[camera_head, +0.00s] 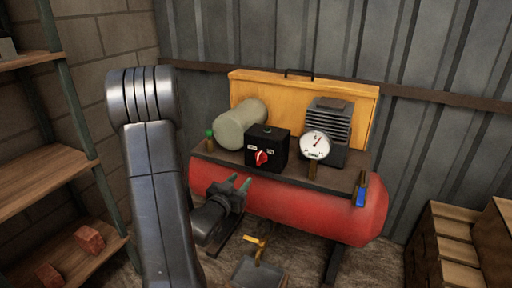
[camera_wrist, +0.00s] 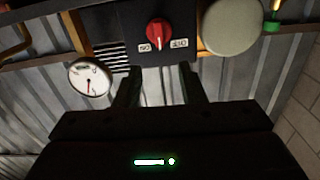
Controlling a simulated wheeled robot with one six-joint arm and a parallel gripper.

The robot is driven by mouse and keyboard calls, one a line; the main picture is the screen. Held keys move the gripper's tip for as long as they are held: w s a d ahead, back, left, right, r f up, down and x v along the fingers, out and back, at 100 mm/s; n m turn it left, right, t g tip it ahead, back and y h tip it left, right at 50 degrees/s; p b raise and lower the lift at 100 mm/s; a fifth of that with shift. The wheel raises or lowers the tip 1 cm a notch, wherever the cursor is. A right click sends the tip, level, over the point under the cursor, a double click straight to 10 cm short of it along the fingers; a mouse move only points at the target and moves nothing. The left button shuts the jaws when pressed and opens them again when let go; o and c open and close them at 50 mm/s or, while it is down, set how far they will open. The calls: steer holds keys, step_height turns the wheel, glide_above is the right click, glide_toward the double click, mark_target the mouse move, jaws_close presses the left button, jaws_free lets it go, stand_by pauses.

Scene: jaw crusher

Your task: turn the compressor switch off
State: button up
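The compressor switch is a red rotary knob (camera_head: 262,158) on the front of a black box (camera_head: 278,150), which stands on top of the red compressor tank (camera_head: 300,212). In the wrist view, which looks upside down, the red knob (camera_wrist: 158,33) sits between two small white labels that I cannot read surely. My gripper (camera_head: 238,183) is in front of and below the box, to the left of the knob in the head view. In the wrist view, its two fingers (camera_wrist: 161,83) are apart with nothing between them. The fingertips are short of the knob and not touching it.
A pressure gauge (camera_head: 315,145) stands right of the box, with a grey finned motor (camera_head: 331,124) behind it. A beige cylinder (camera_head: 240,125) is on the left. A blue-handled valve (camera_head: 361,196) is at the right end. Wooden shelves (camera_head: 45,180) stand left; crates (camera_head: 445,245) stand right.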

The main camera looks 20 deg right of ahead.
mark_target(258, 159)
steer(key=x, duration=1.3)
steer(key=shift+w+d, duration=0.15)
steer(key=shift+d, duration=0.2)
jaws_close()
